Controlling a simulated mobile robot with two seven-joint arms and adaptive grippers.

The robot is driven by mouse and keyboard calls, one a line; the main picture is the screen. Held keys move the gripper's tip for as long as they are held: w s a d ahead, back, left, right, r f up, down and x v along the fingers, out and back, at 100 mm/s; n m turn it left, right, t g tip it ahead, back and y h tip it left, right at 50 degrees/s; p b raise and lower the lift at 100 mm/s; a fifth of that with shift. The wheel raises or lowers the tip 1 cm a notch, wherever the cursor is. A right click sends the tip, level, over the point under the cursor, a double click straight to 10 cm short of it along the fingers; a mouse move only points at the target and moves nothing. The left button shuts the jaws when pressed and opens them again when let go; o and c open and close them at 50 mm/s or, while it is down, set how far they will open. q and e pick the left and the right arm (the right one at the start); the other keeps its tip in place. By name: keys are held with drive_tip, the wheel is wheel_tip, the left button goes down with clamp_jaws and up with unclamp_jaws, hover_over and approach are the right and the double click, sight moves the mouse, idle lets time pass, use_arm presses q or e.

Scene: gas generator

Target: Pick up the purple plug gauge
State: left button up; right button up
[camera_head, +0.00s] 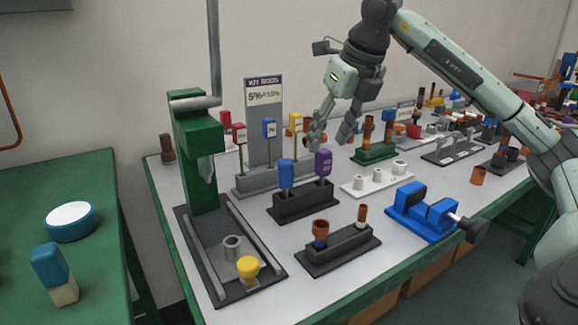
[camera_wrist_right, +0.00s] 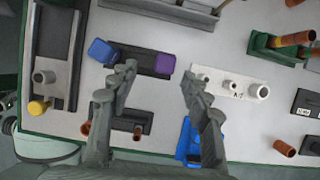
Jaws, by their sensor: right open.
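The purple plug gauge (camera_head: 323,163) stands upright in a dark block (camera_head: 300,206) beside a blue plug gauge (camera_head: 286,173). My right gripper (camera_head: 330,143) is open and empty, above and just behind the purple gauge in the head view. In the right wrist view the purple gauge (camera_wrist_right: 165,64) shows from above, beyond and between the spread fingers (camera_wrist_right: 158,80). The blue gauge (camera_wrist_right: 100,50) is to its left, beyond the left finger. The fingers do not appear to touch either gauge. My left gripper is not in view.
A green press (camera_head: 195,150) stands left of the block. A white holder (camera_head: 376,180) is to the right, and a blue vise (camera_head: 424,212) is further right. A dark block with brown-handled pieces (camera_head: 340,250) is in front. Kit rods (camera_head: 268,130) stand behind.

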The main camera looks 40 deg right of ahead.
sight(323, 163)
drive_tip(key=x, duration=0.6)
drive_tip(key=shift+s+d+f+b, duration=0.25)
drive_tip(key=shift+d+f+b, duration=0.1)
drive_tip(key=shift+w+f, duration=0.3)
drive_tip(key=shift+f, duration=0.2)
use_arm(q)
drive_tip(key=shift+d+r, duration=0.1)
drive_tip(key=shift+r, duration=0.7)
use_arm(e)
drive_tip(key=shift+c, duration=0.6)
drive_tip(key=c, duration=0.9)
